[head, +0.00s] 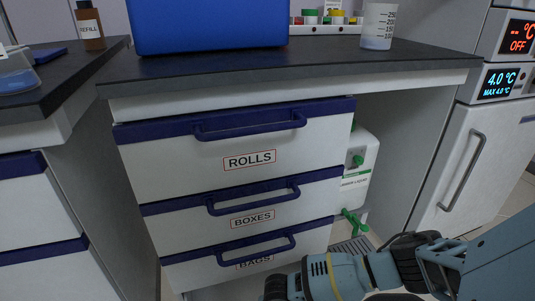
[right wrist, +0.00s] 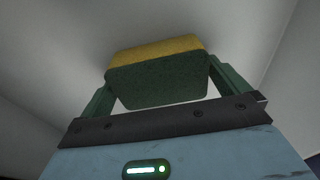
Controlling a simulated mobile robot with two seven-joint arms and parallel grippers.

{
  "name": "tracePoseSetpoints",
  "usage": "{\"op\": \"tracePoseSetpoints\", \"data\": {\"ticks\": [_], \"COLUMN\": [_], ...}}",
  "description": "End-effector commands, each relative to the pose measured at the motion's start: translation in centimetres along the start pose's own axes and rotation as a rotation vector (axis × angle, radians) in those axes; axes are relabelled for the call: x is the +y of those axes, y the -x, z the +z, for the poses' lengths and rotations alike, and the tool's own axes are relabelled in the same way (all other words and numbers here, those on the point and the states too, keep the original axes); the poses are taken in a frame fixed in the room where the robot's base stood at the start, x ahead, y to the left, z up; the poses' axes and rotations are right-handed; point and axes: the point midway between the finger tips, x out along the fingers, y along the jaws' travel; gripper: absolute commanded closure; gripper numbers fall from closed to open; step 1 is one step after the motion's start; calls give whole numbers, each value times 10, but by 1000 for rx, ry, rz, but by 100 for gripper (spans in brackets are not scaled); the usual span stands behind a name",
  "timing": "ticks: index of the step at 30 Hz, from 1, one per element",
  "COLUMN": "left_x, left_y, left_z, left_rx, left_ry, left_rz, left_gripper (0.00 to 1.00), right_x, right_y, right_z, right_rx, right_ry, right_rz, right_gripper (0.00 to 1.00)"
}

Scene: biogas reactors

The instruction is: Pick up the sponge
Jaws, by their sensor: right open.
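The sponge (right wrist: 158,75), with a yellow layer and a dark green scouring layer, shows in the right wrist view against a pale grey surface. My right gripper (right wrist: 160,88) is open, with one green finger on each side of the sponge. The fingers are very near the sponge's ends; I cannot tell whether they touch it. In the head view my right arm reaches in low from the right, in front of the drawers; its fingers and the sponge do not show there. My left gripper is out of view.
A drawer unit with ROLLS (head: 249,160), BOXES and BAGS drawers stands shut under a dark countertop (head: 330,57). A blue box (head: 210,25) and a beaker (head: 378,27) stand on top. A white canister (head: 360,165) is in the gap right of the drawers.

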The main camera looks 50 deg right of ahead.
Motion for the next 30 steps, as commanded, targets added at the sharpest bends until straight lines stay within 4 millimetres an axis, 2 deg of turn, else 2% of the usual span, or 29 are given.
{"op": "tracePoseSetpoints", "data": {"ticks": [5, 12, 19, 22, 30], "left_x": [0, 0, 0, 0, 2], "left_y": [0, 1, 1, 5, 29], "left_z": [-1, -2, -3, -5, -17], "left_rx": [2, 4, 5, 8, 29], "left_ry": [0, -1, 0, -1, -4], "left_rz": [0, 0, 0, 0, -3], "left_gripper": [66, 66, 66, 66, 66], "right_x": [0, 0, 0, 1, 1], "right_y": [1, 1, 2, 10, 59], "right_z": [0, 0, 0, -1, -7], "right_rx": [0, 0, 0, 1, 3], "right_ry": [0, 0, 0, 0, 1], "right_rz": [1, 1, 1, 2, 5], "right_gripper": [0, 31, 31, 31, 31]}}
